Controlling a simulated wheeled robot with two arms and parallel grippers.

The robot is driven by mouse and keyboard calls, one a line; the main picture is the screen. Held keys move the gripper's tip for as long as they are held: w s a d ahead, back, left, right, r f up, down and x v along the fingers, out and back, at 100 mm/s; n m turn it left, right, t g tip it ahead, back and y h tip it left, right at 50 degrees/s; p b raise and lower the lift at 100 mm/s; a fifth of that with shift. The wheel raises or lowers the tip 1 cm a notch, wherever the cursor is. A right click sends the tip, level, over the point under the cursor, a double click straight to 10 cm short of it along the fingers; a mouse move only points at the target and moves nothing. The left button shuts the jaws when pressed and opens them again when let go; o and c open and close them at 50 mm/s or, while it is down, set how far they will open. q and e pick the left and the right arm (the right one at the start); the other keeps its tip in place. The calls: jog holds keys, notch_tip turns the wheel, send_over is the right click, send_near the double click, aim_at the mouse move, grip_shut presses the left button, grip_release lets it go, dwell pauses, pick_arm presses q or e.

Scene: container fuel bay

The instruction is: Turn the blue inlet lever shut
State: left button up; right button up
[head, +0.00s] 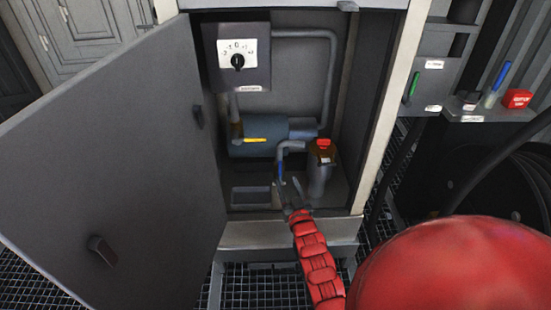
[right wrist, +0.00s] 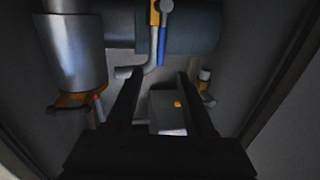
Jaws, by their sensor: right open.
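The blue inlet lever (head: 281,169) is a thin handle on the grey pipe inside the open cabinet, hanging roughly upright below the pipe bend. In the right wrist view the blue lever (right wrist: 162,45) lies just beyond the fingertips, in line with the gap between them. My right gripper (head: 289,185) is open and empty at the cabinet's lower front, just below the lever. Its two dark fingers (right wrist: 158,75) are spread apart in the right wrist view, and no contact with the lever shows. My left gripper is not in view.
A yellow lever (head: 255,140) sits on the blue-grey cylinder (head: 262,148) behind. A filter canister with a red top (head: 323,143) stands right of the pipe. A dial panel (head: 237,55) is above. The open cabinet door (head: 110,160) blocks the left side.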

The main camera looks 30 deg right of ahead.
aim_at(280, 172)
jog(key=b+x, duration=0.3)
jog(key=x, duration=1)
jog(key=shift+s, duration=0.1)
grip_shut()
dwell(0.9)
